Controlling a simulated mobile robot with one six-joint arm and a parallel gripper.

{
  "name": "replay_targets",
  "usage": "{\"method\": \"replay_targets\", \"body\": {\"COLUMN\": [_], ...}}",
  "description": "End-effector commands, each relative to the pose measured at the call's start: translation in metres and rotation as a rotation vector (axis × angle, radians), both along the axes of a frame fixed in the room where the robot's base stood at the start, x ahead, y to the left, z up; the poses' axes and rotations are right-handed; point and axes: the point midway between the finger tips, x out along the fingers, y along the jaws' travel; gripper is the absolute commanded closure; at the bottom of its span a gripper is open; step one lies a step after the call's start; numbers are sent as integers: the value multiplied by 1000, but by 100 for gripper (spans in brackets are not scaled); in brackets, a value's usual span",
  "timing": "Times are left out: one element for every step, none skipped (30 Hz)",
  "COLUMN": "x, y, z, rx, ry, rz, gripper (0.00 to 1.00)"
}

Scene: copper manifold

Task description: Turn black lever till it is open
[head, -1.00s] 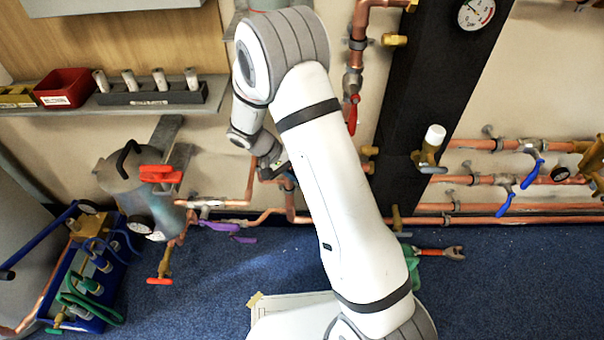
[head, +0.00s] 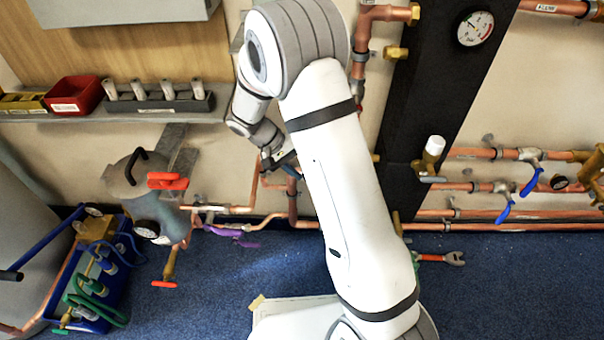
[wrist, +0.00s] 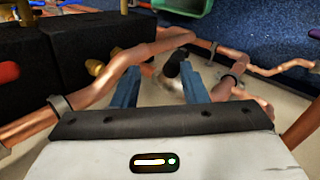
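A short dark piece, which looks like the black lever (wrist: 174,63), shows in the wrist view beside the copper pipes, near the right fingertip. A pale round fitting lies just below it. My gripper (wrist: 160,70) has its two blue fingers apart, one on each side of this spot, with no grip visible. Whether a finger touches the lever I cannot tell. In the head view my gripper (head: 283,163) is low by the wall pipes, left of my white arm. I cannot make out the black lever there.
Copper pipes (wrist: 100,93) run close around the fingers, with a black block (wrist: 85,45) at left. In the head view, a grey canister (head: 150,185) with a red handle stands left, and a black column (head: 425,110) stands right. Blue carpet (head: 220,280) lies below.

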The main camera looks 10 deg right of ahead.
Motion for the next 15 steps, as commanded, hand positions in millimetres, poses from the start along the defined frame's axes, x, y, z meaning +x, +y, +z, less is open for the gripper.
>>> {"method": "replay_targets", "body": {"x": [0, 0, 0, 0, 0, 0, 0, 0, 0, -1, -1, -1, -1, -1, -1], "y": [0, 0, 0, 0, 0, 0, 0, -1, -1, -1, -1, -1, -1, -1, -1], "z": [13, 17, 22, 26, 29, 32, 34, 35, 36, 36, 36, 36, 36, 36, 36], "rx": [0, 0, 0, 0, 0, 0, 0, 0, 0, 0, 0, 0, 0, 0, 0], "ry": [-3, -3, -3, -3, -2, -1, -1, 0, 0, 0, 0, 0, 0, 0, 0], "rz": [0, 0, 0, 0, 0, 0, -1, -1, -1, -1, -1, -1, -1, -1, -1], "gripper": [61, 61, 61, 61, 61, 61, 61, 61, 61, 61, 61, 61, 61, 61, 61]}}
